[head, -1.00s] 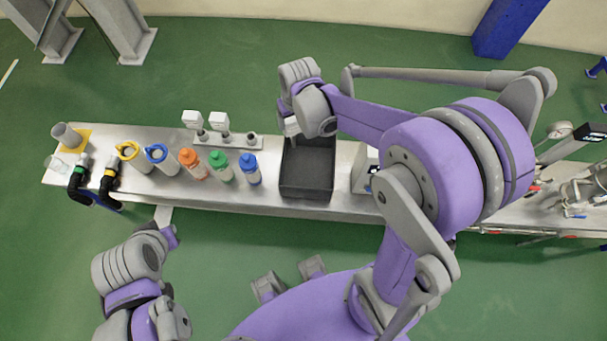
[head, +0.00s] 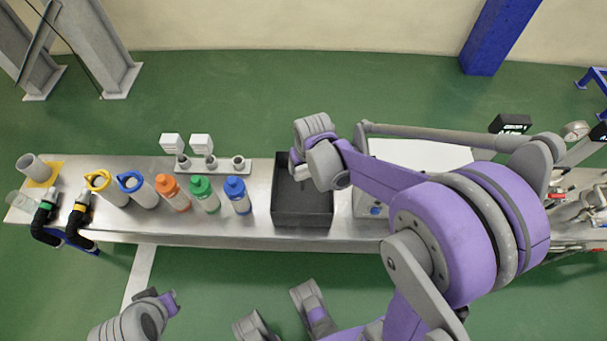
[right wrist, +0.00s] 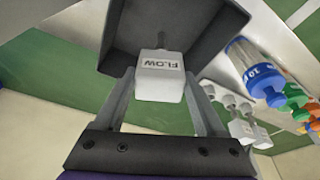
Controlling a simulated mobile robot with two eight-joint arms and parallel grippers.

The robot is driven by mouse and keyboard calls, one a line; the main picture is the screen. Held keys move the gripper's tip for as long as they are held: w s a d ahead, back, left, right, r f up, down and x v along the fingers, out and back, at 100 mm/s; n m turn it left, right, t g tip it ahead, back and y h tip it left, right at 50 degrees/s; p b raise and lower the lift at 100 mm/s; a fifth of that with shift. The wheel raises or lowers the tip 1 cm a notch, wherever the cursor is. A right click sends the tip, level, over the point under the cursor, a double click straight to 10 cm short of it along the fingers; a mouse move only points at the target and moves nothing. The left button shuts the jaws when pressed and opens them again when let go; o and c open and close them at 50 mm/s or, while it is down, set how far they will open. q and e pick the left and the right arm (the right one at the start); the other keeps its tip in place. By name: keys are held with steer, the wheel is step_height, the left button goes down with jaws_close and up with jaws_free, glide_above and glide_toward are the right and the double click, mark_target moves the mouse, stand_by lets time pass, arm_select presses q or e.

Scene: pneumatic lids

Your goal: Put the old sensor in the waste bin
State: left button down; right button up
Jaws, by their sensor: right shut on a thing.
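The old sensor (right wrist: 160,80) is a white block marked FLOW with a dark stem. In the right wrist view it sits between the fingers of my right gripper (right wrist: 160,92), which is shut on it. The waste bin (head: 302,219) is an open dark grey box on the bench; its inside also shows in the right wrist view (right wrist: 205,25), behind the sensor. In the head view my right gripper (head: 312,176) is over the bin and its wrist hides the sensor's body. My left arm shows at the bottom left, but its fingers do not.
Two white sensors (head: 171,143) (head: 201,143) stand on a rail left of the bin, with a bare fitting (head: 238,162) beside them. Blue (head: 237,196), green (head: 204,194) and orange (head: 172,192) capped bottles stand along the metal bench (head: 258,222). A white-topped box (head: 415,152) is right of the bin.

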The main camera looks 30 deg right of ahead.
mark_target(304, 173)
steer(key=shift+f+b, duration=0.45)
steer(key=shift+f, duration=1.45)
steer(key=shift+f, duration=0.15)
steer(key=o, duration=1.4)
